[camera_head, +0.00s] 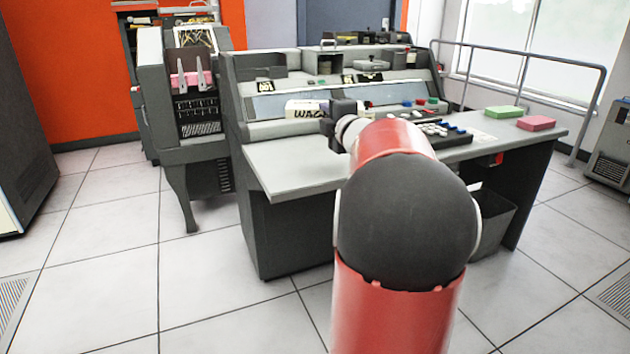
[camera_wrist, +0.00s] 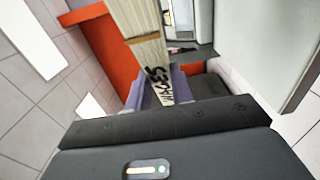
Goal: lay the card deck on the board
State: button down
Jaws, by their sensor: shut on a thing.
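The card deck (camera_head: 303,108) is a cream-coloured block with black hand-drawn letters on its side, above the near part of the grey console desk (camera_head: 290,165). My gripper (camera_head: 334,118) is shut on the deck's right end in the head view. In the wrist view the deck (camera_wrist: 150,50) stretches away from the dark gripper body, lettering toward the near end. The fingertips are largely hidden, and I cannot tell whether the deck touches the console. I cannot single out a separate board; the pale desktop is bare at its left front.
A green block (camera_head: 503,112) and a pink block (camera_head: 536,123) lie on the desk's right end. Keys and buttons (camera_head: 440,130) fill the desk's middle. A card machine (camera_head: 185,90) with a pink stack stands left. A metal rail (camera_head: 525,70) runs behind the right end.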

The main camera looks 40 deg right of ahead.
notch_tip(320, 180, down, 18)
jog(key=shift+s+f+b, duration=0.1)
jog(key=shift+b, duration=0.7)
jog(key=shift+f+b, duration=0.15)
jog(key=shift+b, duration=0.15)
jog(key=c, duration=1.2)
grip_release()
jog(key=shift+c, duration=0.2)
